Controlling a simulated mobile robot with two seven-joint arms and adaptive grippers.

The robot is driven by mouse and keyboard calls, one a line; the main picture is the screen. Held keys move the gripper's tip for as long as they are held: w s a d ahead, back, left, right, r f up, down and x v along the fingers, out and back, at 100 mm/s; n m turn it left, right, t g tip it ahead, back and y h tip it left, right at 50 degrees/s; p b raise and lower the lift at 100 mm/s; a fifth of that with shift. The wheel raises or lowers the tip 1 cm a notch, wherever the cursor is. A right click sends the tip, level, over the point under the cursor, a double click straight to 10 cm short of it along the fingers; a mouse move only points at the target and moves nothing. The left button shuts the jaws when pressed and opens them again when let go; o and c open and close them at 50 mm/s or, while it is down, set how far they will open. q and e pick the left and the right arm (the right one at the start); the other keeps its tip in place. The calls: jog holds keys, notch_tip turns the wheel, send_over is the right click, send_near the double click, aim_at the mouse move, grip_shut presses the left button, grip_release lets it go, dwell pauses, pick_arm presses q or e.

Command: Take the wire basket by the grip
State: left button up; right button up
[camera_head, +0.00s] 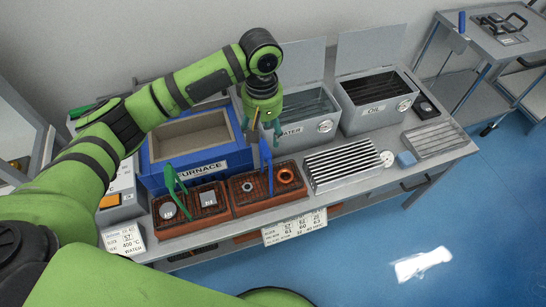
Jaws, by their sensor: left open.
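Two wire baskets stand side by side on the bench front. The left basket (189,228) has an upright green grip (171,178) and holds a round grey piece and a square block. The right basket (268,208) has an upright blue grip (267,160) and holds a nut-like grey piece and an orange ring. My left gripper (262,129) points down, open and empty, above and behind the blue grip; in the picture its fingers end just above the grip's top. I cannot tell the exact gap in depth. My right gripper is out of view.
A blue furnace box (199,164) stands behind the left basket. Open-lidded water (301,129) and oil (374,118) tanks stand at the back. A slatted metal rack (345,166) is right of the baskets. A grey cart (490,40) stands far right.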

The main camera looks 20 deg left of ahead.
aim_at(267, 147)
pick_arm(q)
jog(key=f, duration=0.1)
jog(key=s+f+p, duration=0.1)
jog(key=d+f, duration=0.1)
jog(key=shift+s+f+p, duration=0.15)
jog(key=shift+f+p, duration=0.1)
jog(key=shift+p, duration=0.05)
notch_tip(267, 147, down, 2)
jog(key=shift+f, duration=0.2)
jog(key=shift+w+f, duration=0.2)
jog(key=shift+f, duration=0.1)
jog(key=c, duration=1.1)
grip_shut()
jog(key=shift+r, duration=0.15)
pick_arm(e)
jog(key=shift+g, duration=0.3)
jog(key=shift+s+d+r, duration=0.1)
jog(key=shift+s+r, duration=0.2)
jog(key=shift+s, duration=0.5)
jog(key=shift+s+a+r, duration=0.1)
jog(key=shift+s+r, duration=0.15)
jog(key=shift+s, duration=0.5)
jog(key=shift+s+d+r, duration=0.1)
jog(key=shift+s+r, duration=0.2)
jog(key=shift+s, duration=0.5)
